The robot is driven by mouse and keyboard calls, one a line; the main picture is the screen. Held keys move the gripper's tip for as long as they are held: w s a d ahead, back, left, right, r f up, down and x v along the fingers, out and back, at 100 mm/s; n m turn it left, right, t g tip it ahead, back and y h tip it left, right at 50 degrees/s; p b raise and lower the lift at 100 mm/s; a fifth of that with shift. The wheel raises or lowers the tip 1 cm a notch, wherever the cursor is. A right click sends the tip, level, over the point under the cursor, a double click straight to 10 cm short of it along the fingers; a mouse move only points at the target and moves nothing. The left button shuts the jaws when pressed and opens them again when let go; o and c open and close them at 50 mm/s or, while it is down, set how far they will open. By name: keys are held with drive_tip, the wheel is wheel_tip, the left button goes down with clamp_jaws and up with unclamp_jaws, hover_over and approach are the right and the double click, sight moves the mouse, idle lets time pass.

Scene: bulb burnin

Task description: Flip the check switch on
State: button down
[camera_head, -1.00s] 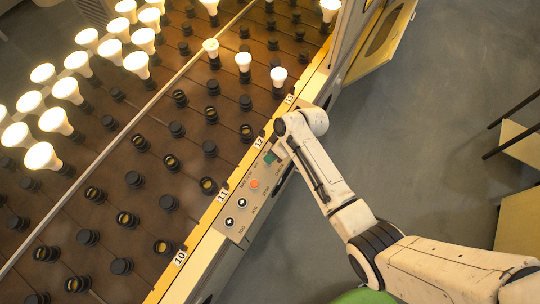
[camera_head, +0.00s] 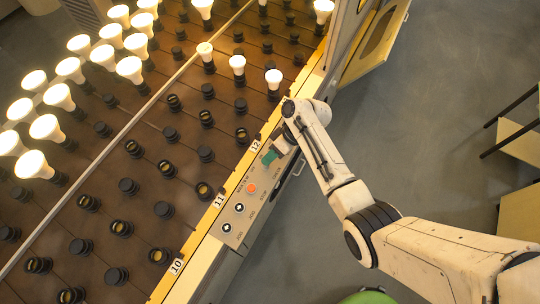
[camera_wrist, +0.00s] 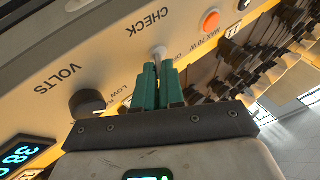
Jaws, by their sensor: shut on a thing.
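The check switch (camera_wrist: 158,52) is a small pale lever on the cream control panel, beside the word CHECK in the wrist view. My gripper (camera_wrist: 158,72) has green fingers, shut on the lever's tip. In the head view my gripper (camera_head: 269,157) is at the panel's upper end, below the label 12, and the switch is hidden by it. The lever's on or off position cannot be told; the lettering next to it is partly covered by the fingers.
A black VOLTS knob (camera_wrist: 87,103) and a lit blue display (camera_wrist: 20,155) sit beside the switch. An orange button (camera_head: 252,188) is on its other side. The rack (camera_head: 150,140) holds lit bulbs and empty sockets. Open grey floor (camera_head: 400,130) lies right.

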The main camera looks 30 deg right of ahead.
drive_tip(key=c, duration=1.5)
unclamp_jaws()
drive_tip(key=shift+f, duration=0.1)
drive_tip(key=v, duration=1.1)
drive_tip(key=shift+a, duration=0.1)
